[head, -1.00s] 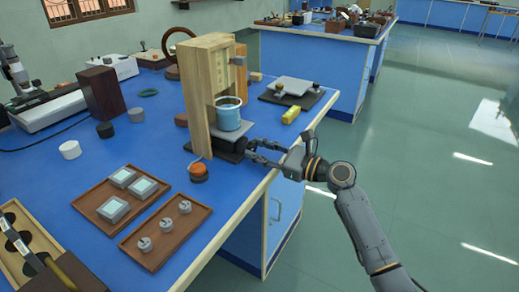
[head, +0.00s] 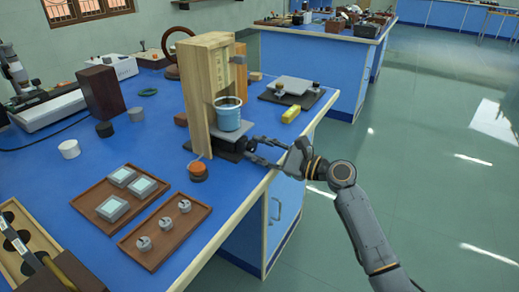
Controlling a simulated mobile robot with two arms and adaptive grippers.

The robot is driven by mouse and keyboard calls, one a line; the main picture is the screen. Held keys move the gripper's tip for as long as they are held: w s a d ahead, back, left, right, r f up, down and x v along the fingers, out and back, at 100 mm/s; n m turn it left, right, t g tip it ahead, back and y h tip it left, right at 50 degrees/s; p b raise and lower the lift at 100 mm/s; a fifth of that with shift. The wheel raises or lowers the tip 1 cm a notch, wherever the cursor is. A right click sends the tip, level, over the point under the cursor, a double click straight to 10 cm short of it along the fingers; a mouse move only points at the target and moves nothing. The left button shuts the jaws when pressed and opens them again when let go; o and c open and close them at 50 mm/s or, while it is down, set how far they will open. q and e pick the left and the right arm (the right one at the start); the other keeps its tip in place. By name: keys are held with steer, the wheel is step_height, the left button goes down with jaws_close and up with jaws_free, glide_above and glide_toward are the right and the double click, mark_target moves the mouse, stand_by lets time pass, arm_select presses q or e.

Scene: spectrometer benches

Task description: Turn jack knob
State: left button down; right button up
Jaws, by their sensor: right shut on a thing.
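The lab jack (head: 222,146) stands on the blue bench inside a wooden frame (head: 207,90). A light blue beaker (head: 228,115) sits on its top plate. My right gripper (head: 254,148) reaches in from the right at the bench edge, its fingers shut on the dark jack knob (head: 249,146) at the jack's right side. The fingers partly hide the knob. My left gripper does not show.
A second low stand with a grey plate (head: 291,85) and a yellow block (head: 291,115) lie behind the gripper. An orange-topped round object (head: 198,171) sits in front of the frame. Wooden trays (head: 165,231) hold small parts at the front. The floor at right is clear.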

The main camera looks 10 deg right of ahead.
steer(key=o, duration=1.2)
steer(key=shift+c, duration=0.2)
steer(key=v, duration=1.2)
